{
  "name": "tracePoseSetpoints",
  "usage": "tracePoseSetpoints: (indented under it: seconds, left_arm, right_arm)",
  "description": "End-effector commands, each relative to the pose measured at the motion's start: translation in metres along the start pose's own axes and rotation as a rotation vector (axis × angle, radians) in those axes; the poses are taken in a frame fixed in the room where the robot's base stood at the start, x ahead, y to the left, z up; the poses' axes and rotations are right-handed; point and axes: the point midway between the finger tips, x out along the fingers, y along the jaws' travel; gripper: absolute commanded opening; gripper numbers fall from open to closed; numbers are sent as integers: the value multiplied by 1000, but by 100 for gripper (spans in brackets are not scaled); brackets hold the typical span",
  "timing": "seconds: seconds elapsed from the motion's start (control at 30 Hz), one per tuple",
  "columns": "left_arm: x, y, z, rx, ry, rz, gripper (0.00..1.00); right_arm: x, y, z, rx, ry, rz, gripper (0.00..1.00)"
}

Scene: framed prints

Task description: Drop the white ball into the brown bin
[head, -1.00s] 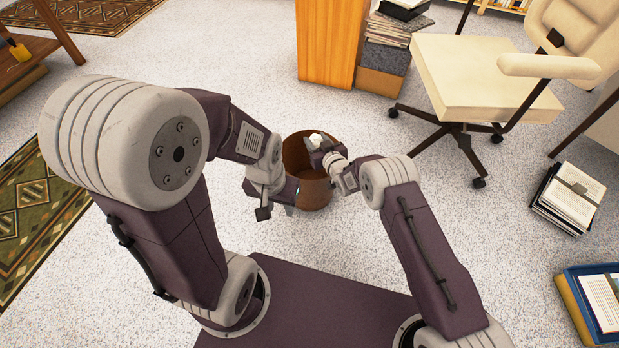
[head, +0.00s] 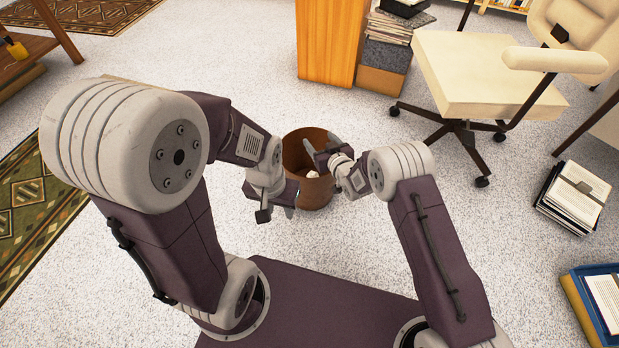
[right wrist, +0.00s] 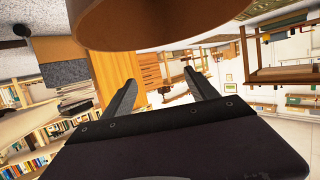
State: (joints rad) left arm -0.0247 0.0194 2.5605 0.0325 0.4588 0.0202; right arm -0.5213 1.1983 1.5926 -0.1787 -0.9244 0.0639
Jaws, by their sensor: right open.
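The brown bin (head: 294,152) stands upright on the floor in front of my base. The white ball (head: 312,174) shows inside it, low down and partly hidden by the bin's inside and my right gripper. My right gripper (head: 321,149) is over the bin's opening at its right side, with its jaws open and empty. In the right wrist view its two fingers (right wrist: 160,95) are spread apart with nothing between them, and the bin (right wrist: 150,25) fills the top. My left gripper (head: 291,199) is at the bin's lower left; its jaw gap is not clear.
A wooden cabinet (head: 330,40) and a stack of papers and boxes (head: 388,50) stand behind the bin. A cream office chair (head: 475,75) is to the right. A paper stack (head: 573,196) and a blue tray (head: 592,300) lie at the right. A patterned rug (head: 40,215) lies left.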

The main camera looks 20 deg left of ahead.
Motion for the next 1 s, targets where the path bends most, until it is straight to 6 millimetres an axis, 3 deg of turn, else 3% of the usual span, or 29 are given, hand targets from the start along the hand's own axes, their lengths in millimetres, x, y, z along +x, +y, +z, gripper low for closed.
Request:
tracePoseSetpoints:
  seconds: [0.03,0.1,0.33,0.57,1.0]
  left_arm:
    - [25,0,2,0,0,0,36]
    - [42,-1,4,0,1,0,36]
    - [72,-1,7,0,1,0,36]
    - [79,-2,8,0,1,0,36]
    - [77,-2,8,0,1,0,36]
  right_arm:
    - [0,0,11,0,3,0,68]
    - [-6,0,13,0,3,0,68]
    - [-43,0,7,0,3,1,68]
    - [-57,0,3,0,0,1,68]
    - [-57,0,2,0,0,0,68]
